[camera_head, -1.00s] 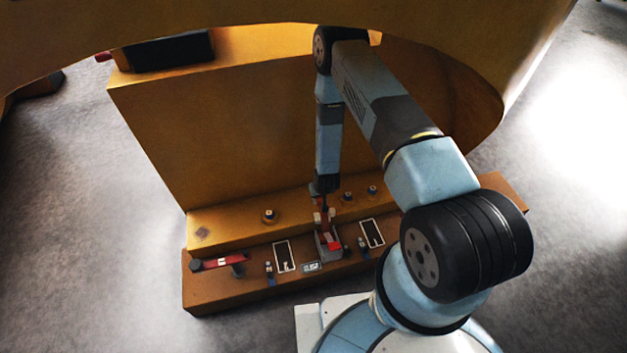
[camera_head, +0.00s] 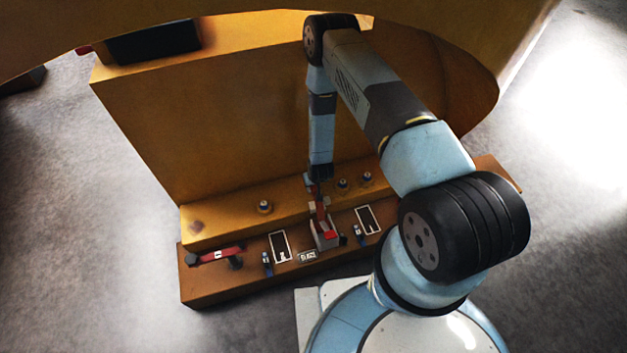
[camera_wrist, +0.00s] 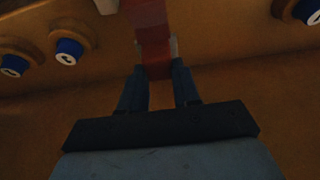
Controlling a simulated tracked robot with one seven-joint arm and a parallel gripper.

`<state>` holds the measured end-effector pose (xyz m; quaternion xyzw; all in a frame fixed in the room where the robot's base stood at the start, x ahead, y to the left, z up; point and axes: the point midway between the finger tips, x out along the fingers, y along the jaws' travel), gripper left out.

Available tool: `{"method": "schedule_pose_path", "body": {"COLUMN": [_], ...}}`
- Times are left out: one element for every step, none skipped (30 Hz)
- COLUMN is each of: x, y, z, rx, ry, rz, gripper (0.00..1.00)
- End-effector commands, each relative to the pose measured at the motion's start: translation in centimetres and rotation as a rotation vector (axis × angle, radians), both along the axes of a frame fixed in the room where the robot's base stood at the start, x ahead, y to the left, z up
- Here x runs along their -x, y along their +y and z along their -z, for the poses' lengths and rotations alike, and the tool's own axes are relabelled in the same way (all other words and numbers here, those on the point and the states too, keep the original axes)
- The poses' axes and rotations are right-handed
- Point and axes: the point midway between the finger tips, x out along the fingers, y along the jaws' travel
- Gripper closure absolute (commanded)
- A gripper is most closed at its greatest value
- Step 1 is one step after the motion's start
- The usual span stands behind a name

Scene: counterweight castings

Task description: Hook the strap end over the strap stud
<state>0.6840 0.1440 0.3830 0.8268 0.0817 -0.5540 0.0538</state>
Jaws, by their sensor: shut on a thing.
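My gripper (camera_wrist: 159,82) is shut on the end of a red strap (camera_wrist: 153,42) in the wrist view, with one dark finger on each side of it. In the head view my gripper (camera_head: 318,193) points down over the brown ledge. The strap (camera_head: 320,210) runs from it to a grey block with a red part (camera_head: 325,236). Studs with blue-ringed tops stand on the ledge: one to the left (camera_head: 264,206) and two to the right (camera_head: 342,182), (camera_head: 367,178). The strap end is apart from these. I cannot tell whether a stud lies hidden behind my gripper.
A red bar (camera_head: 214,256) lies at the left end of the lower step. Black panels with pale frames (camera_head: 280,246), (camera_head: 368,219) and a small label plate (camera_head: 307,256) flank the block. A tall yellow-brown wall (camera_head: 240,130) rises behind the ledge.

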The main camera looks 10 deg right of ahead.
Motion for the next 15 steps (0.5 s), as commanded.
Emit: {"method": "schedule_pose_path", "body": {"x": [-0.1, -0.1, -0.1, 0.0, 0.0, -0.1, -0.1, -0.1, -0.1, -0.1, -0.1, 0.0, 0.0, 0.0, -0.1], "y": [-0.1, -0.1, -0.1, -0.2, -0.2, -0.2, -0.2, -0.2, -0.2, -0.2, -0.2, -0.2, -0.2, -0.2, -0.2], "z": [0.3, 0.5, 0.8, 1.0, 1.2, 1.5, 1.6, 1.8, 2.1, 2.3, 2.5, 2.7, 2.9, 3.1, 3.4], "rx": [0.000, 0.000, 0.000, 0.000, 0.000, 0.000, 0.000, 0.000, 0.000, 0.000, 0.000, 0.000, 0.000, 0.000, 0.000], "ry": [-0.001, -0.001, -0.001, 0.000, 0.000, 0.000, 0.000, -0.001, -0.001, -0.001, 0.000, 0.000, 0.000, 0.000, -0.001], "rz": [0.001, 0.001, 0.002, 0.002, 0.003, 0.004, 0.004, 0.004, 0.004, 0.004, 0.004, 0.004, 0.004, 0.004, 0.004], "gripper": [1.00, 1.00, 1.00, 1.00, 1.00, 1.00, 1.00, 1.00, 1.00, 1.00, 1.00, 1.00, 1.00, 1.00, 1.00]}}
